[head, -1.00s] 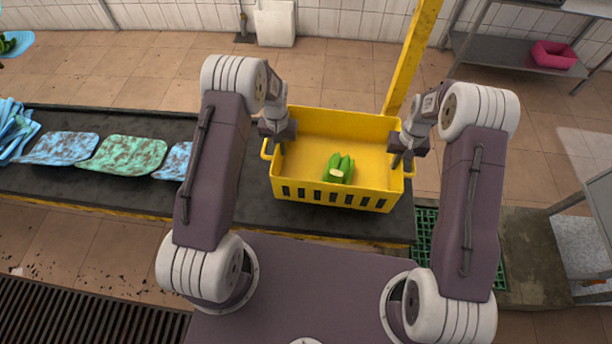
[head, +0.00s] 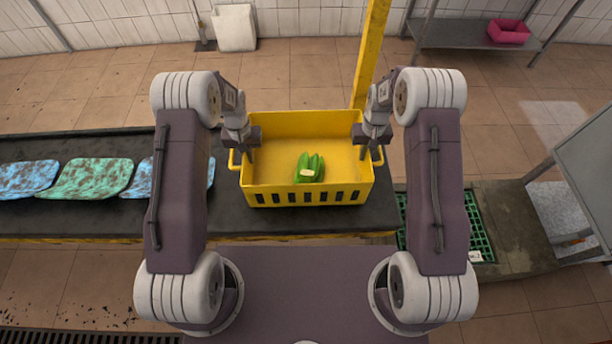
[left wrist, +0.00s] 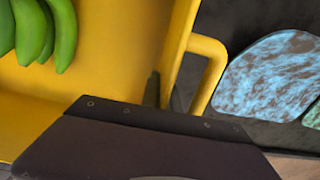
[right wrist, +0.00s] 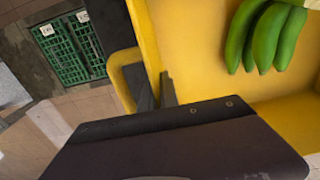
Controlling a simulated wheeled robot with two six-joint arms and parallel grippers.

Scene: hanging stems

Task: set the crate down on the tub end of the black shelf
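The yellow crate (head: 305,197) has slots along its front and handles at its sides. A bunch of green bananas (head: 309,168) lies in it. The crate is over the right end of the black shelf (head: 225,215); I cannot tell whether its base touches. My left gripper (head: 250,152) is at the crate's left side, with a finger inside the wall by the handle (left wrist: 208,72). My right gripper (head: 364,150) is at the right side, its fingers (right wrist: 158,92) on both sides of the wall. Both look shut on the crate. The crate's underside is hidden.
Mottled blue and green pads (head: 88,178) lie on the shelf left of the crate. A yellow post (head: 370,55) stands just behind the crate. A pink tub (head: 508,31) sits on a grey rack at the back right.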

